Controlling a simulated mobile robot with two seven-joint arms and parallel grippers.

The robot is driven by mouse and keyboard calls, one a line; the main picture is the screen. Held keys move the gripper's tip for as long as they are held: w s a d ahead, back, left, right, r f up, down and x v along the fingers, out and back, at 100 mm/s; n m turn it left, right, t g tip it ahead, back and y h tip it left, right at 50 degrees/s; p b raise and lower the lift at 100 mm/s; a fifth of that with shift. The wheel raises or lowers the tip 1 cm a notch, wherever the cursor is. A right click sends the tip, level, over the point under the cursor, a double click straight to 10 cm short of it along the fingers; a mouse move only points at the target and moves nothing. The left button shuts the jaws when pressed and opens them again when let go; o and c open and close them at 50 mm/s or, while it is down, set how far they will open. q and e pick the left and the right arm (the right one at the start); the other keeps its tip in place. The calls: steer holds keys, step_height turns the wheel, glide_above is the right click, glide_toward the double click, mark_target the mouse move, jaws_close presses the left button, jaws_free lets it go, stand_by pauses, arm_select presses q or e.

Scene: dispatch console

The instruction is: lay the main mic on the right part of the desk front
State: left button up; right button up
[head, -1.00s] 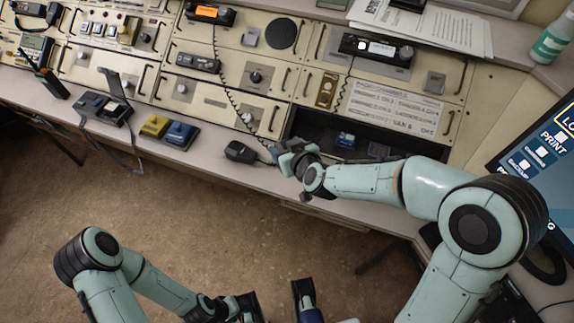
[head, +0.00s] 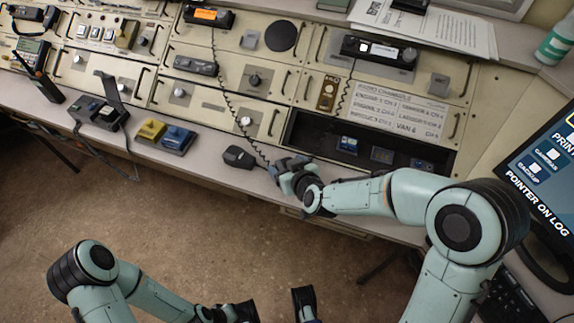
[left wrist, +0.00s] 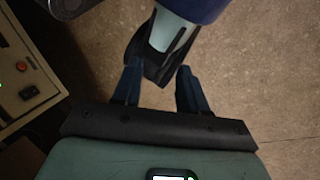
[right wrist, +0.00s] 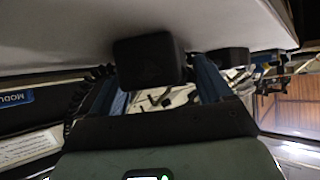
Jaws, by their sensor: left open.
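My right gripper (head: 281,169) is at the desk front, to the right of a black wedge-shaped unit (head: 240,157). A black mic (right wrist: 148,60) sits between its blue fingers in the right wrist view, and I take the jaws to be shut on it. The mic is mostly hidden in the head view. A coiled cord (head: 236,112) runs from the upper radio down to this gripper. Contact between mic and desk cannot be told. My left gripper (left wrist: 157,88) is open and empty over the floor, low in the head view.
The desk front (head: 205,160) carries blue and yellow boxes (head: 177,138) and a black phone-like unit (head: 100,112) to the left. A dark open bay (head: 310,128) lies behind my right gripper. A monitor (head: 545,175) stands at the right.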

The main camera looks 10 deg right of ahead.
arm_select(q)
steer(key=shift+r, duration=0.1)
arm_select(e)
steer(key=shift+o, duration=0.2)
steer(key=shift+r, duration=0.1)
steer(key=shift+s+r, duration=0.1)
steer(key=shift+r, duration=0.1)
steer(key=p+v, duration=0.3)
steer(key=v, duration=0.8)
steer(key=shift+s+r, duration=0.15)
steer(key=shift+s, duration=0.2)
arm_select(q)
steer(key=r, duration=0.1)
steer(key=s, duration=0.1)
steer(key=s+r, duration=0.1)
steer(key=shift+d+r+g, duration=0.25)
steer(key=shift+r+g, duration=0.05)
steer(key=shift+r, duration=0.05)
